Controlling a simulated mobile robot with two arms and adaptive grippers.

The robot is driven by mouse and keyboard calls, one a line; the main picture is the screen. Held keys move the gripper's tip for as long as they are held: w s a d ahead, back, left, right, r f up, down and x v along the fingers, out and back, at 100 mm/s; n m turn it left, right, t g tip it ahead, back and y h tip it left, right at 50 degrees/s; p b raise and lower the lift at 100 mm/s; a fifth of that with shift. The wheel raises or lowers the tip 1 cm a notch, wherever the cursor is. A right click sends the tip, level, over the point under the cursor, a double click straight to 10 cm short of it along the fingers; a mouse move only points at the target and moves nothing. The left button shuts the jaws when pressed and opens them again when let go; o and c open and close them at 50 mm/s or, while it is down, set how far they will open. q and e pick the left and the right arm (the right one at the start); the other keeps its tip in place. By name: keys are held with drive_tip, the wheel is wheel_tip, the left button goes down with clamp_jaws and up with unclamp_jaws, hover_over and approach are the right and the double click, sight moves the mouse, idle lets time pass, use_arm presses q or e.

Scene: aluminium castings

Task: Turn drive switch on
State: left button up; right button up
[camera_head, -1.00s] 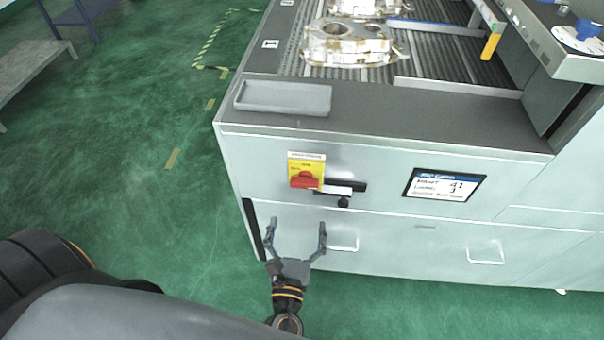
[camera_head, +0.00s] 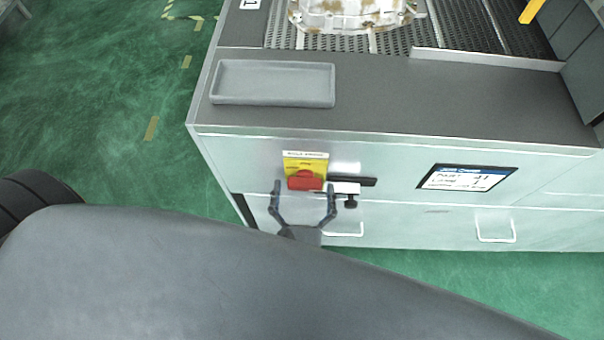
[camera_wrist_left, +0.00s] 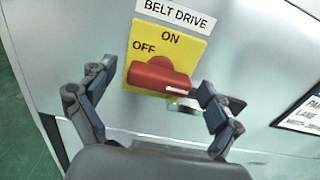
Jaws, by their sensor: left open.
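The drive switch is a red knob (camera_head: 305,181) on a yellow plate (camera_head: 305,165) on the front of the grey machine. In the left wrist view the red knob (camera_wrist_left: 160,76) lies roughly level, its white mark at its right end. The yellow plate (camera_wrist_left: 190,46) reads ON at the top and OFF at the left, under a BELT DRIVE label (camera_wrist_left: 176,13). My left gripper (camera_head: 303,190) is open, fingers either side of the knob's lower part in the picture. In the left wrist view my gripper (camera_wrist_left: 150,98) shows no clear contact with the knob. My right gripper is out of view.
A dark bar with a white tag (camera_head: 345,187) sticks out just right of the knob. A display panel (camera_head: 467,178) and drawer handles (camera_head: 495,228) are on the machine front. A grey tray (camera_head: 273,82) and a casting (camera_head: 350,14) are on top.

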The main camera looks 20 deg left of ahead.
use_arm(q)
drive_tip(key=shift+s+r, duration=0.1)
drive_tip(key=shift+c, duration=1.3)
drive_tip(key=c, duration=0.9)
